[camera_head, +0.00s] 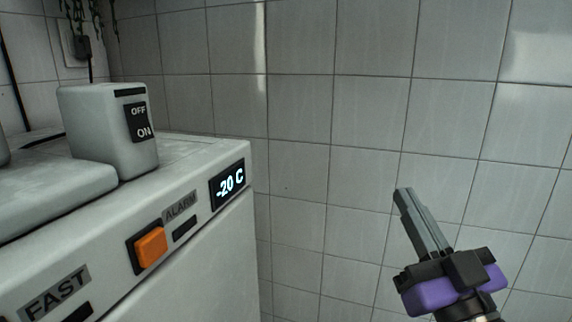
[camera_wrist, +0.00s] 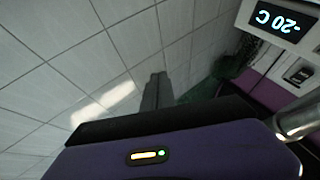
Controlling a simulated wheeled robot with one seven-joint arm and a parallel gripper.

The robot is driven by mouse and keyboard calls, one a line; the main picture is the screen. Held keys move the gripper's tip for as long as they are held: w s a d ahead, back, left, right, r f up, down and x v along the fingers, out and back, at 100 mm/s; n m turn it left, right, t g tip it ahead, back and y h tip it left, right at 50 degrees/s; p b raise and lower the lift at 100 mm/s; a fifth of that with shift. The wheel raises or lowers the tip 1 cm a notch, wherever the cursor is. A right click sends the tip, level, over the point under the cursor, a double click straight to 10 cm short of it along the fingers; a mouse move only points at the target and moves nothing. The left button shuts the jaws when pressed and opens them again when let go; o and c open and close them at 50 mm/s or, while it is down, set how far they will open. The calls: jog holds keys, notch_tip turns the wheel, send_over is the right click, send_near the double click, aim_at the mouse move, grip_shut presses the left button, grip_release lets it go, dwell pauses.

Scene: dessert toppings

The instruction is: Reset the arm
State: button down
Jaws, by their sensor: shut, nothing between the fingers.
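My gripper (camera_head: 403,192) is at the lower right of the head view, with its grey fingers shut together and empty, pointing up and to the left. Its purple and black body is below the fingers. It is in free space in front of the tiled wall, to the right of the white appliance and apart from it. In the wrist view the shut fingers (camera_wrist: 158,78) stick out beyond the dark palm and purple housing, with nothing between them.
A white appliance (camera_head: 225,250) fills the left, with a lit -20 C display (camera_head: 228,185), an orange button (camera_head: 150,247) and an OFF/ON switch box (camera_head: 105,130) on top. A tiled wall (camera_head: 330,110) stands behind. The display also shows in the wrist view (camera_wrist: 278,21).

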jog(key=s+d+f+m+g+h, duration=0.1)
jog(key=s+d+f+m+h, duration=0.15)
jog(key=s+f, duration=0.45)
jog(key=s+d+f+m+g+h, duration=0.1)
jog(key=s+f+m+h, duration=0.3)
jog(key=f, duration=0.6)
jog(key=s+f+n+g, duration=0.1)
jog(key=s+f+g, duration=0.1)
jog(key=s+f, duration=0.3)
jog(key=s+f+n+g+y, duration=0.1)
jog(key=s+f, duration=0.4)
jog(key=s, duration=0.6)
jog(key=s+f+n+g, duration=0.1)
jog(key=s+f+g, duration=0.2)
jog(key=s, duration=0.6)
notch_tip(320, 180, down, 2)
jog(key=shift+a+f, duration=0.15)
jog(key=shift+a, duration=0.15)
